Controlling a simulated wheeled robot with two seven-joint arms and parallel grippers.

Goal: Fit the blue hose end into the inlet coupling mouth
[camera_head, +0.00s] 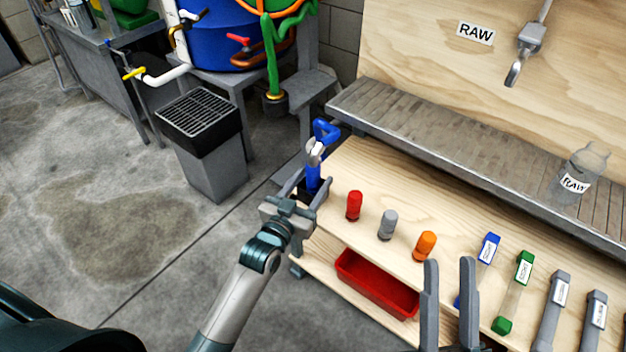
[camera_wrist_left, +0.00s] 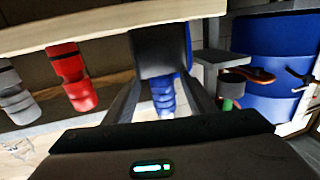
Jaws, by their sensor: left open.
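The blue hose end (camera_head: 313,172) is upright at the left end of the bench, with a light grey piece and a blue handle-like part (camera_head: 326,129) just above it in the head view. My left gripper (camera_head: 310,187) is open, with its fingers on either side of the blue hose end. The left wrist view shows blue ribbed fitting (camera_wrist_left: 163,95) between the fingers, with a dark block in front of its upper part. I cannot tell whether the fingers touch it. I cannot identify the inlet coupling mouth for certain. My right gripper (camera_head: 449,300) is open and empty over the bench front.
Red (camera_head: 353,206), grey (camera_head: 388,225) and orange (camera_head: 425,246) fittings stand along the bench. A red tray (camera_head: 375,284) sits below. A green hose (camera_head: 271,60) hangs by the blue barrel (camera_head: 222,38).

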